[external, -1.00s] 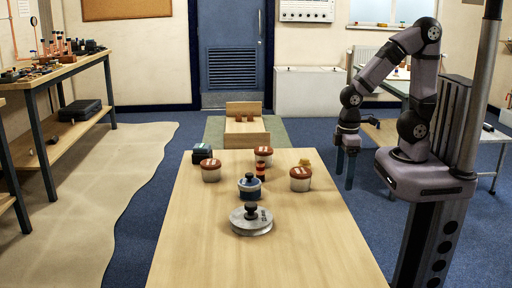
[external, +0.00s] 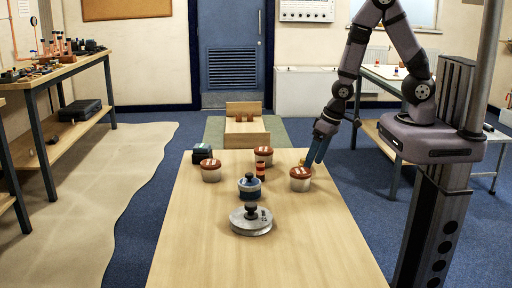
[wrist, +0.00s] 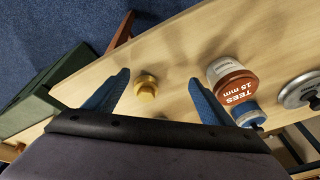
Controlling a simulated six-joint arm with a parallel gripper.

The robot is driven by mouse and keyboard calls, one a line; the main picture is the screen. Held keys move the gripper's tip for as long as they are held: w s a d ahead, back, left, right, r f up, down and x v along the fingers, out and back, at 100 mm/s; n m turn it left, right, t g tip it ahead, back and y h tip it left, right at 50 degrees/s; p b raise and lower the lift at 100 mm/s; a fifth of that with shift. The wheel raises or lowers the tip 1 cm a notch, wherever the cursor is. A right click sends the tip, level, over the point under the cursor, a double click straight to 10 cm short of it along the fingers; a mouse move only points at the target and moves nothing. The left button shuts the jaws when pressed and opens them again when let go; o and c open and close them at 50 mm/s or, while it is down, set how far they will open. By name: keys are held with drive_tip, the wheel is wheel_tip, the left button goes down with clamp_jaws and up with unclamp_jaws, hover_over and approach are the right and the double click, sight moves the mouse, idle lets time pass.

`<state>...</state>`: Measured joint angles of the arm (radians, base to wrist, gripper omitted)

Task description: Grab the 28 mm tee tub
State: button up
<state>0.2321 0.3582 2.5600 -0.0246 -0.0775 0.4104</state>
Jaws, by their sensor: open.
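Three white tubs with red-brown lids stand on the table: one at the right (external: 300,180), one at the left (external: 211,172) and one at the back (external: 264,155). Their labels are too small to read in the external view. The wrist view shows one tub (wrist: 232,80) whose lid reads "TEES 15 mm", beside the right-hand finger. I cannot see which tub is the 28 mm one. My gripper (external: 314,160) is open and empty, pointing down above the table's back right, just behind the right tub. Its blue fingers (wrist: 160,77) frame a brass fitting.
The brass fitting (wrist: 146,86) lies on the table. A blue tub with a black knob (external: 249,188), a small red-and-black item (external: 260,170) and dark blue boxes (external: 201,153) stand nearby. A grey disc weight (external: 251,226) sits nearer the front. The table's front is clear.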

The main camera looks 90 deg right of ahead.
sight(266, 149)
drive_tip(key=w+d+t+p, duration=0.1)
drive_tip(key=w+d, duration=0.1)
drive_tip(key=w+d+m+t+h+p, duration=0.1)
drive_tip(key=w+d+t, duration=0.1)
drive_tip(key=shift+r, duration=0.15)
drive_tip(key=w+n+t+b, duration=0.1)
drive_tip(key=w+d+n+t+h+b, duration=0.1)
drive_tip(key=w+t, duration=0.1)
drive_tip(key=w+r+n+t, duration=0.1)
drive_tip(key=w+n+t, duration=0.1)
drive_tip(key=shift+w+d+b, duration=0.15)
drive_tip(key=shift+d+b, duration=0.25)
drive_tip(key=shift+w+d+r+n+t, duration=0.1)
drive_tip(key=shift+w+r+n+t, duration=0.15)
drive_tip(key=shift+r+t, duration=0.2)
drive_tip(key=shift+w+r+n+t, duration=0.15)
drive_tip(key=shift+r+n+t, duration=0.2)
drive_tip(key=shift+r+t, duration=0.1)
drive_tip(key=shift+b+x, duration=1)
drive_tip(key=shift+x, duration=0.05)
drive_tip(key=shift+w+d+f+p, duration=0.2)
drive_tip(key=shift+w+d+p, duration=0.05)
drive_tip(key=shift+w+p, duration=0.25)
drive_tip(key=shift+p+x, duration=0.5)
drive_tip(key=shift+x, duration=1.5)
drive_tip(key=shift+d+f, duration=0.1)
drive_tip(key=shift+f, duration=0.05)
drive_tip(key=c, duration=1.5)
